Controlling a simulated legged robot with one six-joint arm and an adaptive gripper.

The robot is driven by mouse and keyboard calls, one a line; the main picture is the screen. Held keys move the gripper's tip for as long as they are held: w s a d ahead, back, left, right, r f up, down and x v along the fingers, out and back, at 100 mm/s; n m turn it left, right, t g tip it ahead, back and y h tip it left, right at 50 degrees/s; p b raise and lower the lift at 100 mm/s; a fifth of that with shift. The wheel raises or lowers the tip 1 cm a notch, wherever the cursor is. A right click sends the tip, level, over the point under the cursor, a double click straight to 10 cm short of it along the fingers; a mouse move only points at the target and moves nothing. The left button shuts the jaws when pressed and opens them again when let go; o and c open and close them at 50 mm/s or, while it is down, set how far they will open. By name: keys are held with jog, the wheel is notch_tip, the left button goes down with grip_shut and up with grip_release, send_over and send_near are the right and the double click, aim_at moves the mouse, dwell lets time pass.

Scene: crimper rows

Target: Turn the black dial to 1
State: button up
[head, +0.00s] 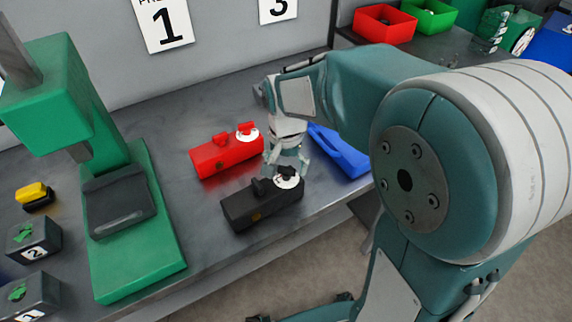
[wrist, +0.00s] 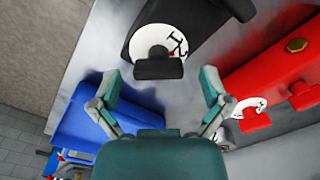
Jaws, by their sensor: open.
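The black box (head: 258,208) lies on the grey bench. Its black dial (wrist: 158,68) sits beside a white disc (wrist: 160,42) with black marks; the disc also shows in the head view (head: 289,181). I cannot read which mark the dial points to. My gripper (head: 286,162) points down over the disc end of the black box and hides part of it. In the wrist view my gripper (wrist: 161,85) is open and empty, with one fingertip on each side of the dial and apart from it.
A red box (head: 222,160) with its own white disc stands close behind the black one. A blue box (head: 338,152) is to the right. A green press (head: 135,270) stands at left, with small numbered boxes (head: 33,240) beyond it. Bare bench lies between press and black box.

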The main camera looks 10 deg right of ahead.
jog(key=shift+f, duration=0.1)
jog(key=c, duration=1.2)
jog(key=shift+o, duration=0.2)
jog(key=shift+n, duration=0.3)
jog(key=n, duration=0.3)
jog(key=shift+n, duration=2.1)
jog(key=shift+s, duration=0.1)
jog(key=o, duration=1.2)
jog(key=shift+c, duration=0.2)
